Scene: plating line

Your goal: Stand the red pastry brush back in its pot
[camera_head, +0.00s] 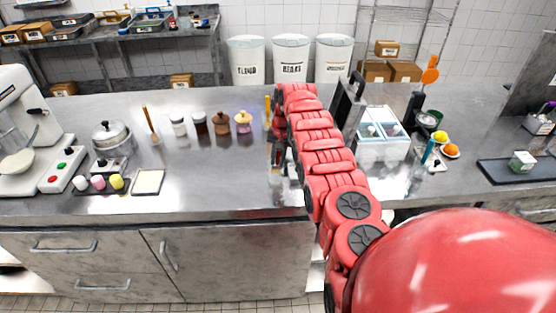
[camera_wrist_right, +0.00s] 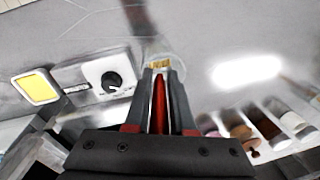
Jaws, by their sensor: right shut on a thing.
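In the right wrist view the red pastry brush (camera_wrist_right: 160,105) is between the fingers of my right gripper (camera_wrist_right: 161,82), which is shut on its red handle. Its tan bristle end (camera_wrist_right: 160,64) points away from the camera, past the fingertips. A faint pale round outline surrounds the bristle end; I cannot tell whether this is the pot's rim. In the head view my right gripper (camera_head: 279,158) is low over the middle of the steel counter, partly hidden by my red arm. The brush cannot be made out there. My left gripper is not in view.
Several small jars (camera_head: 221,123) stand left of my gripper on the counter (camera_head: 215,180). A yellow stick (camera_head: 268,110) stands just behind it. A white-and-blue tray (camera_head: 382,149) lies to the right. In the wrist view, a box with a black knob (camera_wrist_right: 110,84) is close left.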

